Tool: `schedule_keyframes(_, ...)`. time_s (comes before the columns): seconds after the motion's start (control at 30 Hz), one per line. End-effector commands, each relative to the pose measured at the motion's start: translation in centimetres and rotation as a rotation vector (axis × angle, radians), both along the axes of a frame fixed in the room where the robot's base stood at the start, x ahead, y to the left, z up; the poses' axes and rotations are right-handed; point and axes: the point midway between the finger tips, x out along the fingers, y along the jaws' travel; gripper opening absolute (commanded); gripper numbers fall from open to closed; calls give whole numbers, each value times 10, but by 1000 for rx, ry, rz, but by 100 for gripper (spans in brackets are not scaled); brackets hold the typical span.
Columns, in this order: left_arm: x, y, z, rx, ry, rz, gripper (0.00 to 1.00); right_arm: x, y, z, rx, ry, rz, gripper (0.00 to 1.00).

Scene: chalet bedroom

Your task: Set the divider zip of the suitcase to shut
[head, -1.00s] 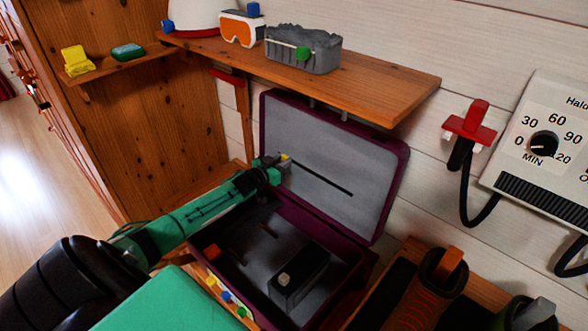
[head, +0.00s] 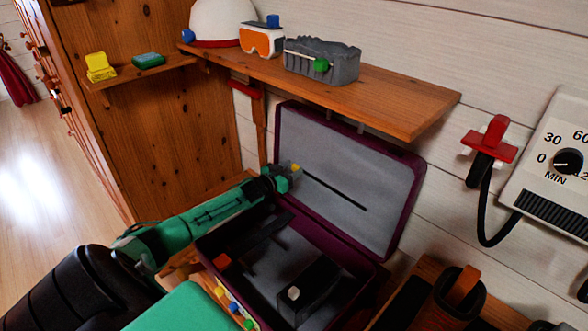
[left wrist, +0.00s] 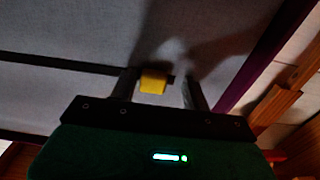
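The suitcase (head: 384,272) stands open, with a purple shell and a grey-lined lid (head: 370,165) tilted up at the back. The divider zip (head: 335,193) is a dark line across the lid lining. Its yellow pull (head: 295,168) is at the line's left end in the head view. My left gripper (head: 288,176) is at the pull. In the left wrist view the gripper (left wrist: 160,84) is open, with fingers apart and the yellow pull (left wrist: 153,82) between them, nearer the left finger. Contact with that finger cannot be told. My right gripper is out of view.
A wooden shelf (head: 400,98) with a helmet (head: 222,22), goggles (head: 262,40) and a grey basket (head: 322,62) overhangs the lid. A dark box (head: 306,290) lies inside the suitcase. A red-handled plug (head: 488,140) and heater panel (head: 560,130) are on the right wall.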

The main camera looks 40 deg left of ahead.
Motion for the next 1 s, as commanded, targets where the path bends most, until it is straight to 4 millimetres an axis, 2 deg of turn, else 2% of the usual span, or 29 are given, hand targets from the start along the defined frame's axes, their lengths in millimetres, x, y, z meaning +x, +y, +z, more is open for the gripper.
schedule_keyframes(0.23,-2,-1,-1,-1,0,-2,47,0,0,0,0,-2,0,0)
schedule_keyframes(0.37,-11,-1,-1,-1,1,-3,47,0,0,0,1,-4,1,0)
schedule_keyframes(1.0,-95,7,-2,-1,3,-1,47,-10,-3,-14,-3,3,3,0)
